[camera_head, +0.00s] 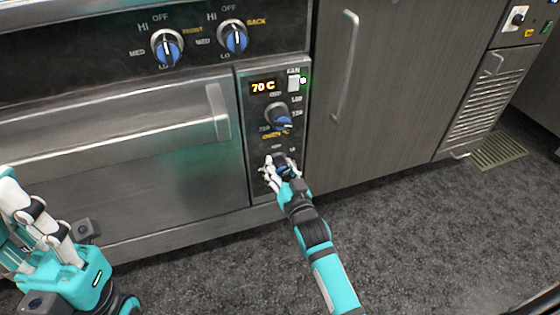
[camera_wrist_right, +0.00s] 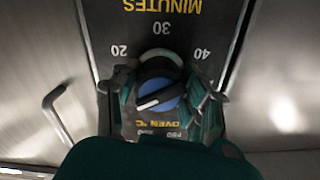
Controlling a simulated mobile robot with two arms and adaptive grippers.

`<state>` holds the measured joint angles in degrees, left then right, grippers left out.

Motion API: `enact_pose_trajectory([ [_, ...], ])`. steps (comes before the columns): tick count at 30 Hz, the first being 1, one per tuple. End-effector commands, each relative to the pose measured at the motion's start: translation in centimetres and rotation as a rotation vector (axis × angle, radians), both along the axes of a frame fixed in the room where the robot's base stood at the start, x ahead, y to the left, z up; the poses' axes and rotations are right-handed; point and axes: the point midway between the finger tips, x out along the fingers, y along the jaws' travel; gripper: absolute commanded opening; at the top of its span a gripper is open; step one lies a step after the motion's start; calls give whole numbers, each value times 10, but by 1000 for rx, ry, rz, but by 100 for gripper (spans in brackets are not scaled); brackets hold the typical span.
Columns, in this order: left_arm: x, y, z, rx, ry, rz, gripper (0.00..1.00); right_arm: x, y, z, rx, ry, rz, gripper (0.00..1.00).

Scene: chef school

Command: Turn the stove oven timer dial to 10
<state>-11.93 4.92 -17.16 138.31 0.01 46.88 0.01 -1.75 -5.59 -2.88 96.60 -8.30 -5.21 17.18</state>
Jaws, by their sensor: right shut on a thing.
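The timer dial is the lower knob on the narrow oven control panel (camera_head: 243,120); the fingers partly cover it in the head view. In the right wrist view the timer dial (camera_wrist_right: 161,93) has a blue face with a white line slanting from lower left to upper right. The numbers 20, 30 and 40 and an inverted MINUTES label lie around it. My right gripper (camera_head: 279,166) is shut on this dial, with fingers on both sides of it in the wrist view. My left gripper (camera_head: 45,225) is away at the lower left, touching no dial; its opening is unclear.
Two burner knobs sit higher up. The oven door handle (camera_head: 217,111) is left of the panel; a cabinet handle (camera_head: 346,65) is right. The floor in front is clear.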

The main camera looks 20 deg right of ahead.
Motion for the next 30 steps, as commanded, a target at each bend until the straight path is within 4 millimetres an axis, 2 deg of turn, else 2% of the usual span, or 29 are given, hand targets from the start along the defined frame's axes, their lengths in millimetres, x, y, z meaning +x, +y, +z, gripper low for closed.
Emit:
enact_pose_trajectory([
  [9, 0, 0, -1, 0, 2, -1, 0, 0, 0, 0, 10, -4, -1, 11],
  [10, 0, 0, -1, 0, 2, -1, 0, 0, 0, 0, 10, -4, -1, 47],
  [15, 0, 0, -1, 0, 1, -1, 0, 0, 0, 0, 9, -3, -1, 67],
  [24, 0, 0, -1, 1, 2, 0, 0, -3, 0, -1, 8, -1, 0, 67],
  [26, 0, 0, -1, 1, 2, 0, 0, -9, 0, -1, 8, 1, -1, 67],
  [30, 0, 0, -1, 0, 2, -1, 0, -32, -1, -2, 9, 2, -1, 67],
])
